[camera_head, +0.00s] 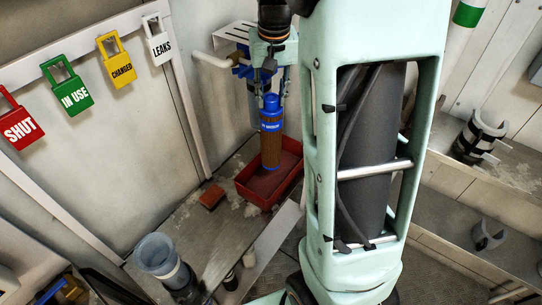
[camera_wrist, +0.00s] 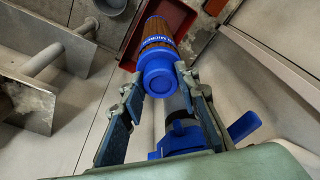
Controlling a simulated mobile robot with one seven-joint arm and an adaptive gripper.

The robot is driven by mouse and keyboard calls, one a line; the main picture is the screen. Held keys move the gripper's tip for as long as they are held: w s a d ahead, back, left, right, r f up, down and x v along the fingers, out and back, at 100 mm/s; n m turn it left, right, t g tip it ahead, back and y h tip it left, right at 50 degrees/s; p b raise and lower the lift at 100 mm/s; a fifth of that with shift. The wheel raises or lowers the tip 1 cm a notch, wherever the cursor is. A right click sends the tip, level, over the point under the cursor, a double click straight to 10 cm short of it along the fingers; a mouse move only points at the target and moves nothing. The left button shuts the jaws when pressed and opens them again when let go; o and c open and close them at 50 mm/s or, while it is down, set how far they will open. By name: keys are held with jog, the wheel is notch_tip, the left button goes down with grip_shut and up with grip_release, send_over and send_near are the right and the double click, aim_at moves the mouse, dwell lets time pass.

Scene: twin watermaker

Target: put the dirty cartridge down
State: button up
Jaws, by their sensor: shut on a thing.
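The dirty cartridge (camera_head: 270,146) is a brown cylinder with blue ends and a blue knob on top. It is upright, with its lower end over or inside the red tray (camera_head: 243,189); I cannot tell whether it touches the tray floor. My gripper (camera_head: 271,93) points down from above and is shut on the cartridge's blue top. In the wrist view, the cartridge (camera_wrist: 158,45) sits between the fingertips of my gripper (camera_wrist: 160,78), and part of the red tray (camera_wrist: 168,12) shows behind it.
A reddish-brown block (camera_head: 211,197) lies on the bench (camera_head: 188,235) left of the tray. A clear blue-grey cup (camera_head: 156,254) stands at the bench's near end. A blue fitting with a lever (camera_wrist: 185,137) shows in the wrist view. Coloured tags hang on the left wall.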

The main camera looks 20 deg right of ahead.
aim_at(273, 112)
notch_tip(273, 112, down, 16)
jog(key=shift+b, duration=0.45)
jog(key=shift+f, duration=0.1)
jog(key=o, duration=1.1)
jog(key=r, duration=0.4)
jog(key=s+r, duration=0.1)
jog(key=r, duration=0.3)
jog(key=s+r, duration=0.1)
jog(key=r, duration=0.3)
jog(key=shift+a+r+p, duration=0.1)
jog(key=shift+a+p, duration=0.1)
jog(key=shift+p, duration=0.2)
jog(key=shift+w, duration=0.1)
